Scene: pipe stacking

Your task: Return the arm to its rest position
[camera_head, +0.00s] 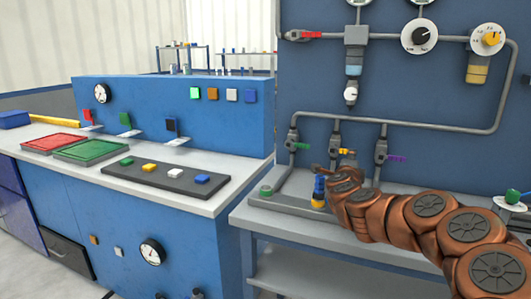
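My copper-coloured arm comes in from the lower right and reaches left over the workbench (400,258). Its far end is in front of the blue pipe panel (420,80). I cannot make out the fingers of my gripper; they are hidden behind the arm's links or too small to see. A small upright blue-and-yellow piece (319,190) shows just left of the arm's far end. I cannot tell whether the arm touches it.
Grey pipes (420,124) with coloured valve handles and gauges run across the panel. Left is a blue console (170,110) with a red tray (53,142), a green tray (92,150) and a dark board (165,177) with coloured buttons. A green knob (513,196) is at far right.

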